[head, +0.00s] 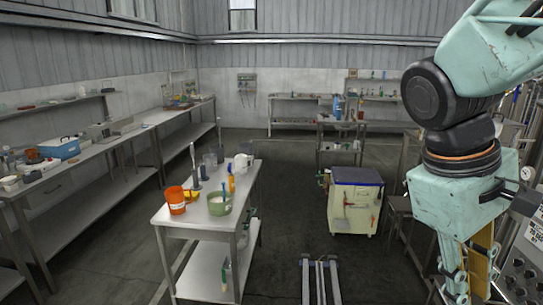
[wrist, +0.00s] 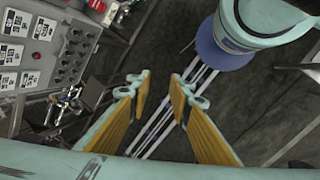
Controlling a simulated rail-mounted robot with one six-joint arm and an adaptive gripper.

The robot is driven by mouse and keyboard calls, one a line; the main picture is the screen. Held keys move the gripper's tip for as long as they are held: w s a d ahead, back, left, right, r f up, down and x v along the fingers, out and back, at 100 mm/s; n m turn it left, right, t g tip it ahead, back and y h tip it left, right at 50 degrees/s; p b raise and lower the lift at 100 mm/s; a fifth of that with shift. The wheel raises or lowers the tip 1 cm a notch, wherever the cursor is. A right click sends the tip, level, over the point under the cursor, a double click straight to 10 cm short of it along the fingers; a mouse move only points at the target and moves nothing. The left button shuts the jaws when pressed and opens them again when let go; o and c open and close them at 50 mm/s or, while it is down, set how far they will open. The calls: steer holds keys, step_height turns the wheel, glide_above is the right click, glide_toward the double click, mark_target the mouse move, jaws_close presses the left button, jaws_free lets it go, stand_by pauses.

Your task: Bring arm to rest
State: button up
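My gripper (head: 468,284) hangs low at the right of the head view, at the end of my pale green arm, pointing down. Its lower end is cut off by the frame edge. In the wrist view my gripper (wrist: 161,82) shows two fingers with yellow inner pads and a clear gap between the tips. It is open, and nothing is between the fingers. Dark floor and pale rails show beyond the gap.
A control panel (head: 520,268) with knobs stands close to my gripper; it also shows in the wrist view (wrist: 72,55). A bench (head: 198,232) holds an orange bucket (head: 176,200) and green bowl (head: 219,204). A cabinet (head: 354,205) stands farther back. Floor between is clear.

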steer(key=s+a+r+m+t+y, duration=0.1)
steer(key=s+a+t+y, duration=0.1)
steer(key=a, duration=0.4)
steer(key=s+a+r+m+t+y, duration=0.1)
steer(key=s+a+m+t+y, duration=0.1)
steer(key=s+a, duration=0.2)
steer(key=a+b, duration=0.1)
steer(key=a, duration=0.2)
steer(key=shift+a+r+t, duration=0.25)
steer(key=shift+r+t, duration=0.05)
steer(key=shift+t, duration=0.1)
